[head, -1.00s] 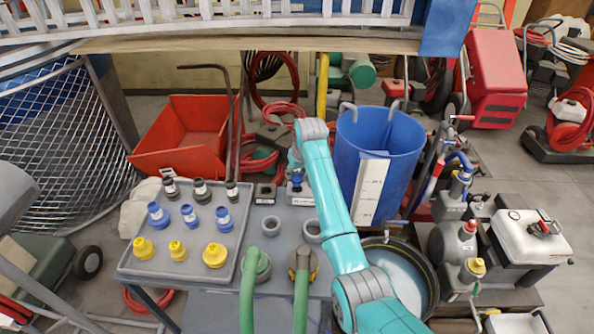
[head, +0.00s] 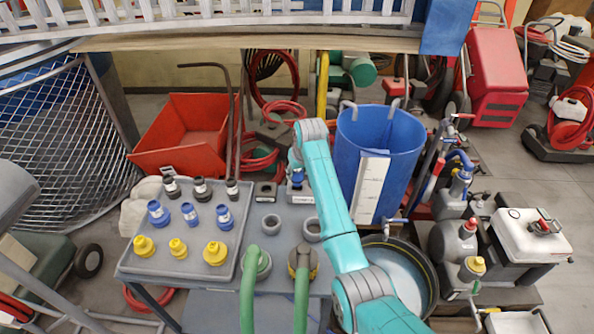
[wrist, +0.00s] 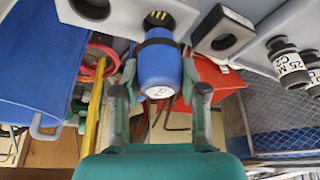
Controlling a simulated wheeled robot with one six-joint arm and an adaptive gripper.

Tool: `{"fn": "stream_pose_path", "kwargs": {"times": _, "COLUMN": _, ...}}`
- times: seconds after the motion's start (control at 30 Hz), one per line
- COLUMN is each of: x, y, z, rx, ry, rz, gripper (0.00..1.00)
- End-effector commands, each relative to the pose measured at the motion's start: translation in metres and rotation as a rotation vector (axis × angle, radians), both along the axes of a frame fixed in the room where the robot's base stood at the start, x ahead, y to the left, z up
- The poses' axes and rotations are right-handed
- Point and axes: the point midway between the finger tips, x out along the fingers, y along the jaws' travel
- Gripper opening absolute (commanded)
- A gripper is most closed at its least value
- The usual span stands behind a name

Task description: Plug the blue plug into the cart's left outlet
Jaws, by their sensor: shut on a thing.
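My gripper (wrist: 158,105) is shut on the blue plug (wrist: 160,68), with a finger on each side of it. The plug has a black band, and gold pins show at its far end in the wrist view. In the head view the gripper is over the back of the grey cart (head: 205,283), and only a bit of blue shows under it. A block with a dark round hole (wrist: 222,40) is beside the plug; it also shows in the head view (head: 265,192). A second block is at the gripper, partly hidden. I cannot tell which is the left outlet or whether the plug touches it.
A tray (head: 236,262) on the cart holds black, blue and yellow fittings. A blue bin (head: 405,150) stands close right of my arm. A red tub (head: 190,135) is behind.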

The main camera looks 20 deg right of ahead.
Motion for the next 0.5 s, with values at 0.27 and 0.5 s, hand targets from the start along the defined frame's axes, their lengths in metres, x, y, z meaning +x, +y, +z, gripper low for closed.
{"fn": "stream_pose_path", "kwargs": {"times": 0.27, "x": 0.0, "y": 0.0, "z": -0.006, "rx": 0.0, "ry": 0.001, "rz": 0.0, "gripper": 0.06}}
{"fn": "stream_pose_path", "kwargs": {"times": 0.5, "x": 0.0, "y": 0.0, "z": -0.011, "rx": 0.0, "ry": 0.001, "rz": 0.0, "gripper": 0.06}}
